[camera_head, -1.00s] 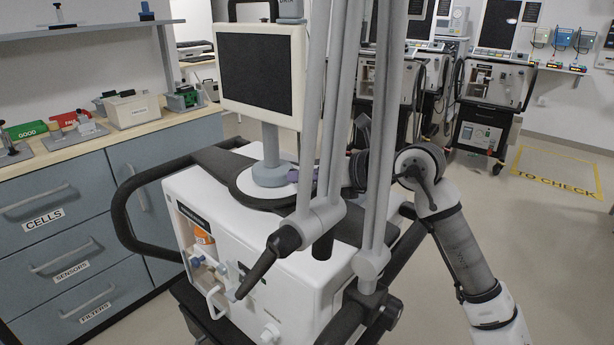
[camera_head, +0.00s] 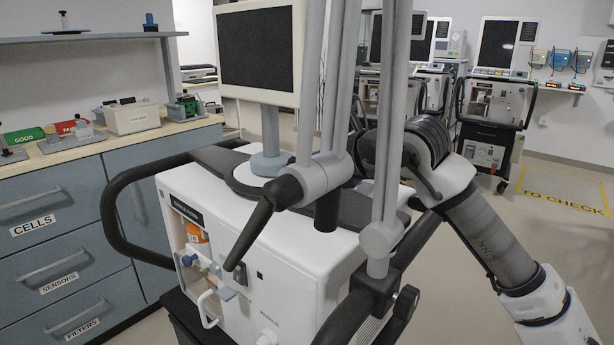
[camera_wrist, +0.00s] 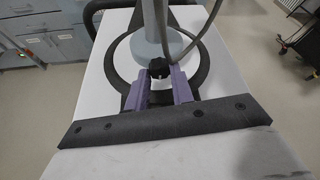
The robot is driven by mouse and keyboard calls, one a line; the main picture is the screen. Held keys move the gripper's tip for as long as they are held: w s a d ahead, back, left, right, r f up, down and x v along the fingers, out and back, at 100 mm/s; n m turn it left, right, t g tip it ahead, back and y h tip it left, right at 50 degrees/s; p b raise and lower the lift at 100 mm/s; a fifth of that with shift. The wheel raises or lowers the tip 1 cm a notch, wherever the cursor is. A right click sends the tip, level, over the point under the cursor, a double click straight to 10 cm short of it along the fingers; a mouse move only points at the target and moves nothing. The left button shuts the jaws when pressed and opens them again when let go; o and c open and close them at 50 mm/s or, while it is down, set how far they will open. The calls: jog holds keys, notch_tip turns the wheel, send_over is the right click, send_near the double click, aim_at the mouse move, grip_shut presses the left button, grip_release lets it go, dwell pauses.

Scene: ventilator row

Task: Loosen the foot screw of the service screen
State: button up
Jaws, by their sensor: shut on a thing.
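The service screen (camera_head: 255,48) is a dark panel in a pale frame on a grey post above the white ventilator. Its round grey foot (camera_head: 269,164) rests on the ventilator's top. In the wrist view the post (camera_wrist: 155,25) rises from the foot, and a small black knob, the foot screw (camera_wrist: 159,69), sits at the near side. My gripper (camera_wrist: 160,75) has purple fingers on either side of this screw and is shut on it. In the head view my gripper is hidden behind the grey poles and clamp; only my arm shows at right.
Grey poles with a clamp and black lever (camera_head: 250,230) stand in front of the ventilator (camera_head: 290,280). A black rail handle (camera_head: 115,215) curves at its left. A drawer bench (camera_head: 60,240) is on the left. Open floor lies at right, with more ventilators behind.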

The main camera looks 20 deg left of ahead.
jog(key=shift+n, duration=0.3)
dwell(0.4)
jog(key=o, duration=1)
jog(key=shift+d, duration=0.1)
jog(key=v, duration=1.3)
jog(key=shift+s+d+r, duration=0.15)
jog(key=shift+s, duration=0.25)
